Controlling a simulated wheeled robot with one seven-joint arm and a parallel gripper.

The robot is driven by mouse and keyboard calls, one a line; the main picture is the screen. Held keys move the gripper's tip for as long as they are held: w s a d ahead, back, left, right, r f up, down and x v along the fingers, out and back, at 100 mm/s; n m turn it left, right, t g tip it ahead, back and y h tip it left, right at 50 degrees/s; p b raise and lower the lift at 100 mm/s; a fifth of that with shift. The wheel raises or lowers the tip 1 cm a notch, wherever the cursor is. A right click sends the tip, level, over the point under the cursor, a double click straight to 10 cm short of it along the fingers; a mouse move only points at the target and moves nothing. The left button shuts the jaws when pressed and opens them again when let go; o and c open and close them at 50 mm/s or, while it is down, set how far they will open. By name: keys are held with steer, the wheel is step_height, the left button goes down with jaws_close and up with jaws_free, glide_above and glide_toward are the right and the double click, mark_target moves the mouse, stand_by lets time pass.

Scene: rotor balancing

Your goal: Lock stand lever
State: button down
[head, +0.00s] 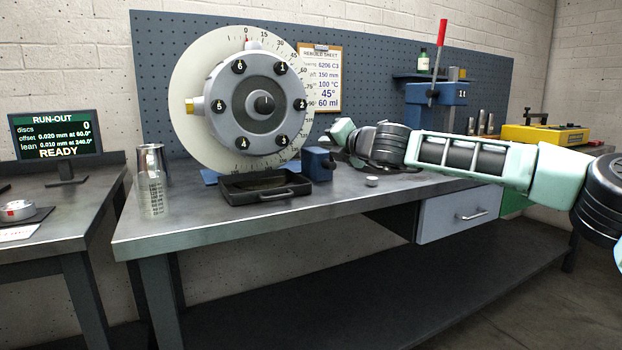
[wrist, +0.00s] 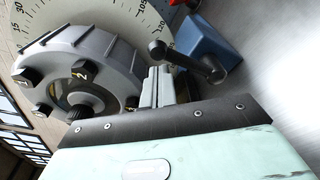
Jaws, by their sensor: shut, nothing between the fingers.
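The stand lever (wrist: 187,60) is a dark crank-like bar with a round knob at its upper left end and a thicker end at lower right, in the wrist view. It sits at the blue stand block (wrist: 208,45), which also shows in the head view (head: 317,164). My gripper (wrist: 157,72) is shut and empty, its grey fingers just left of the lever; contact cannot be told. In the head view my gripper (head: 340,131) is right of the rotor, above the block; its fingertips are not clear there. The grey rotor (head: 262,98) has numbered black knobs and stands before a pale degree dial (head: 190,60).
A black tray (head: 264,190) with a handle lies under the rotor. A clear beaker (head: 152,195) and a metal cup (head: 151,160) stand left. A small round metal piece (head: 372,181) lies on the bench. The run-out screen (head: 56,135) reads READY. The bench front is clear.

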steer(key=shift+w+d+r+m+b, duration=0.1)
steer(key=shift+w+d+m+b, duration=0.15)
steer(key=shift+m, duration=0.35)
steer(key=shift+d, duration=0.15)
